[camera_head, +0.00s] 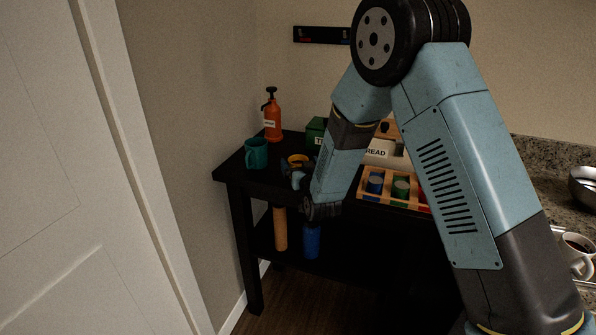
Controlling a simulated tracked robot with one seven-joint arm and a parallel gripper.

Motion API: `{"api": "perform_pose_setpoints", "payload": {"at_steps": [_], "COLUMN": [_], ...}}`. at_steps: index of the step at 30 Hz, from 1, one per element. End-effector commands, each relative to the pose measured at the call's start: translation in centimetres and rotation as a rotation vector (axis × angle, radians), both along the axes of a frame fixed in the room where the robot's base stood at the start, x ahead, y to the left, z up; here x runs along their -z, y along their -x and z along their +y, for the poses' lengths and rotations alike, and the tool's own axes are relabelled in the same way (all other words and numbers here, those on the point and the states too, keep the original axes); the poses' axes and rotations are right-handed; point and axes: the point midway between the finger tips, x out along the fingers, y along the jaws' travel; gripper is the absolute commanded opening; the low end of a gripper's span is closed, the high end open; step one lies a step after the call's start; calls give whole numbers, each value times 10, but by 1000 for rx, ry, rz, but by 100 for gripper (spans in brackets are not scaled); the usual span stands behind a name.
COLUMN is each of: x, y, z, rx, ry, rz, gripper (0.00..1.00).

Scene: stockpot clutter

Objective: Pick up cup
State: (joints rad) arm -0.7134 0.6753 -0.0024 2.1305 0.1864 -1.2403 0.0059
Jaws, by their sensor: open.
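A teal cup (256,153) with a handle on its left stands upright on the left end of the black table. A white cup (579,262) with dark contents is cut off at the right edge. My gripper (297,173) is at the end of my blue-grey arm, right of the teal cup and apart from it. It is open and holds nothing that I can see. My own wrist and forearm partly hide it, so its fingertips are hard to make out.
An orange spray bottle (272,116) stands behind the teal cup. A wall and white door (70,180) bound the left.

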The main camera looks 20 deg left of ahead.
Motion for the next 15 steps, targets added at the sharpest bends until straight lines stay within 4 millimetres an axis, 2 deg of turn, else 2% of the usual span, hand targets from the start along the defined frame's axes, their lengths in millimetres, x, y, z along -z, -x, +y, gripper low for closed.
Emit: {"api": "perform_pose_setpoints", "payload": {"at_steps": [6,13,15], "x": [1,0,0], "y": [-15,-15,-15], "z": [10,10,10], "rx": [0,0,-1], "ry": [1,0,0], "rz": [1,0,0], "gripper": [100,100,93]}}
